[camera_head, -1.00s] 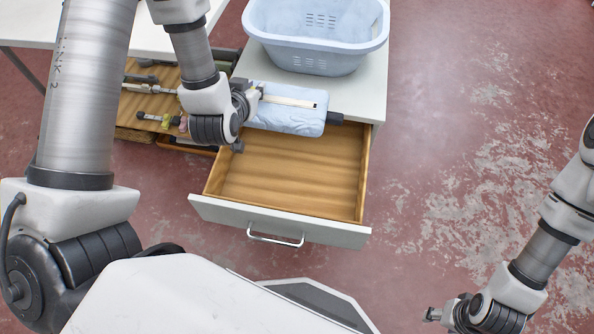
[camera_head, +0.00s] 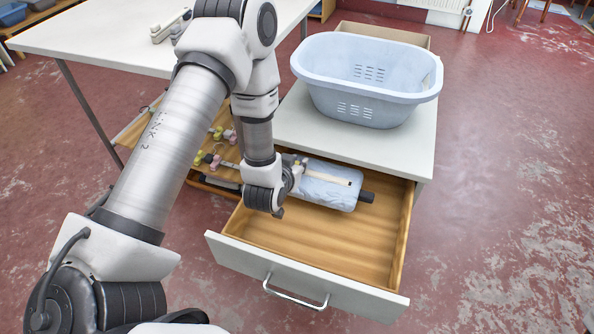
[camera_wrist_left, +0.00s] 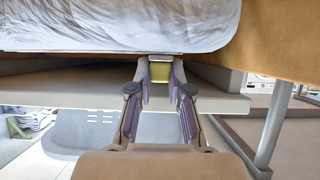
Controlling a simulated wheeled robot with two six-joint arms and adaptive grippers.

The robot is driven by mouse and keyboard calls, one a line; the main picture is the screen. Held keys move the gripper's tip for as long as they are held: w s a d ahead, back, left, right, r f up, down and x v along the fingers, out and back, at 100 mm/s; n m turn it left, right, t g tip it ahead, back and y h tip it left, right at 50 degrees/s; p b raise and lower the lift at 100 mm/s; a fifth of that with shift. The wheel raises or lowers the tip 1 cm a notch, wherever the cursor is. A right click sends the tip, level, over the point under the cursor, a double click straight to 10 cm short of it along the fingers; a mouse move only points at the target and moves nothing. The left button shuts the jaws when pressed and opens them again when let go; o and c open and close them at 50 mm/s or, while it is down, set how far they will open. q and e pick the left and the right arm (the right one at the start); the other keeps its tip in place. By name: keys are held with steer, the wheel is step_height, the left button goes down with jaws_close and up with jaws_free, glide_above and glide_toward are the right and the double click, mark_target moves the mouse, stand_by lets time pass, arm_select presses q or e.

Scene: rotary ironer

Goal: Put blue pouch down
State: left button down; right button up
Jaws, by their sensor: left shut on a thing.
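The pale blue pouch (camera_head: 322,190) lies roughly level at the back of the open drawer (camera_head: 310,246), close to the cabinet front. A beige strip runs along its top and a dark piece sticks out at its right end. My left gripper (camera_head: 292,176) is at the pouch's left end, shut on it. In the left wrist view the pouch (camera_wrist_left: 120,25) fills the top, and the gripper (camera_wrist_left: 160,75) has a small yellowish piece between its fingertips. Whether the pouch touches the drawer floor cannot be told. My right gripper is out of view.
A light blue laundry basket (camera_head: 365,85) stands on the white cabinet top (camera_head: 400,150). A white table (camera_head: 100,45) is at the upper left. Several small items lie on a wooden surface left of the drawer. The drawer's front part is empty.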

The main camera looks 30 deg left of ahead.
arm_select(q)
steer(key=shift+s+f, duration=0.15)
steer(key=shift+f, duration=0.45)
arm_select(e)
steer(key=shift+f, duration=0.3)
arm_select(q)
steer(key=shift+f, duration=0.6)
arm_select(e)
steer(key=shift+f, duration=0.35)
arm_select(q)
steer(key=c, duration=1.1)
jaws_free()
steer(key=shift+r, duration=0.1)
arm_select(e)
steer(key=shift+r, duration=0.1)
arm_select(q)
steer(key=shift+s+d+r+p, duration=0.1)
steer(key=shift+s+r+p, duration=0.15)
steer(key=shift+r, duration=0.2)
steer(key=shift+s+d+r+p, duration=0.1)
steer(key=shift+s+r+p, duration=0.1)
steer(key=shift+r, duration=0.25)
steer(key=p+v, duration=0.1)
steer(key=v, duration=0.5)
steer(key=shift+s, duration=0.25)
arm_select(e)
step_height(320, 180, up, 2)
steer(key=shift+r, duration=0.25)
